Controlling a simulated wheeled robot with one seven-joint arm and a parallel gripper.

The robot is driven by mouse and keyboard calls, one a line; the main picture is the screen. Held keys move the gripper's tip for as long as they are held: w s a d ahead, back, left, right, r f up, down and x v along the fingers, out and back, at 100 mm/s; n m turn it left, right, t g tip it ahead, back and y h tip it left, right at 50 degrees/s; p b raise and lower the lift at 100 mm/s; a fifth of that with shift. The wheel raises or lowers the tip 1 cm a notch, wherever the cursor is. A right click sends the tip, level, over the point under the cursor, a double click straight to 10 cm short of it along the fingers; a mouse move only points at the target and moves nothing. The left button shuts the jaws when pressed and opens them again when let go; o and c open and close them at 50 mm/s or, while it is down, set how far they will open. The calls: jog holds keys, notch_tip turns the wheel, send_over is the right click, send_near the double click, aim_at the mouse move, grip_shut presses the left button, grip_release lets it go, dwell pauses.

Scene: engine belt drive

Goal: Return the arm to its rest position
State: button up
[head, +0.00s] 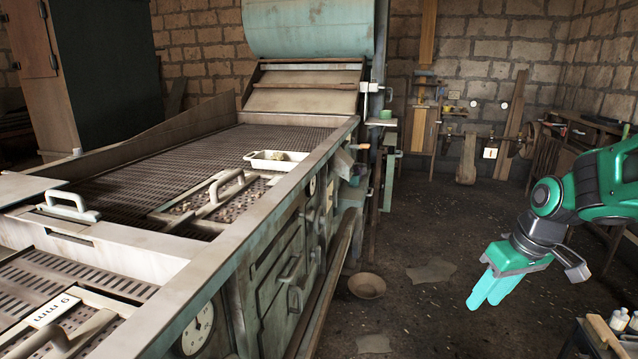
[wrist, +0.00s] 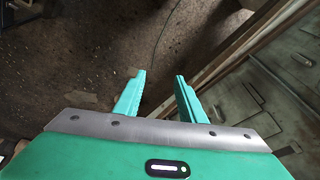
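My gripper (head: 488,290) hangs at the right of the head view, over the dark floor and clear of the machine. Its teal fingers point down and to the left. The gripper holds nothing. My green arm comes in from the right edge of the head view, with its elbow side cut off by the frame.
A long sieve machine (head: 330,150) with a white tray (head: 272,164) on its grating fills the left and middle. A bowl (head: 367,286) lies on the floor beside it. A bench (head: 590,120) stands at the back right. Bottles (head: 619,319) stand at the lower right.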

jog(key=s+d+m+g, duration=0.1)
jog(key=s+d+m, duration=0.2)
jog(key=s, duration=0.8)
jog(key=s+d+m+g+h, duration=0.1)
jog(key=s+m, duration=0.5)
jog(key=s, duration=0.6)
jog(key=shift+s+d+r+g, duration=0.15)
jog(key=shift+d+r+g, duration=0.35)
jog(key=shift+d, duration=0.5)
jog(key=shift+w+f+h, duration=0.3)
jog(key=shift+w, duration=0.35)
